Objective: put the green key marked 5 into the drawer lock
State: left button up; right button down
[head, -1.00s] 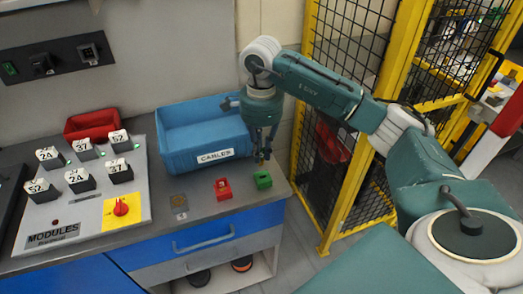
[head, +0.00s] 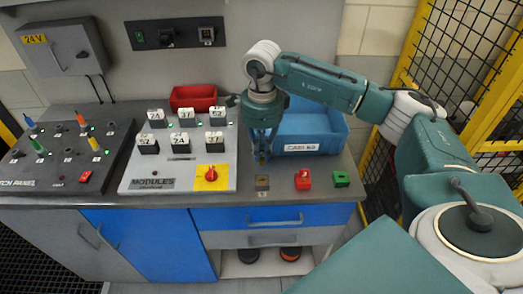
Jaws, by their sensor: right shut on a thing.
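My right gripper (head: 262,150) points down over the counter, in front of the blue bin. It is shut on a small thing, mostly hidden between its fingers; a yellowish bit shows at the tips. I take it for the green key, but its colour and number cannot be read. To the right, a green block (head: 341,179) shows a dark opening on top. My left gripper is not in view.
A red block (head: 303,180) stands between plate and green block. The blue bin (head: 318,138) is behind. The modules panel (head: 222,177) with several black blocks is left, a switch panel (head: 100,182) farther left. The blue drawer (head: 325,216) below looks shut. Yellow fencing (head: 385,120) is right.

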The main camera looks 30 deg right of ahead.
aim_at(262, 160)
jog(key=shift+f+b, duration=0.2)
jog(key=shift+b, duration=0.1)
jog(key=shift+f+b, duration=0.55)
jog(key=shift+f, duration=0.1)
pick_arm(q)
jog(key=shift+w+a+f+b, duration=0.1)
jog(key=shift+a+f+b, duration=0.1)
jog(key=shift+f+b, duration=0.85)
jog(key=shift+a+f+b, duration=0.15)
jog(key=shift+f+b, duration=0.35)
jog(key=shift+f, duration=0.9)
pick_arm(e)
jog(key=shift+f, duration=2.05)
pick_arm(q)
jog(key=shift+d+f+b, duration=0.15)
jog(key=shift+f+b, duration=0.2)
jog(key=shift+b, duration=0.05)
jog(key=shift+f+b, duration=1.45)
pick_arm(e)
jog(key=shift+f, duration=1.8)
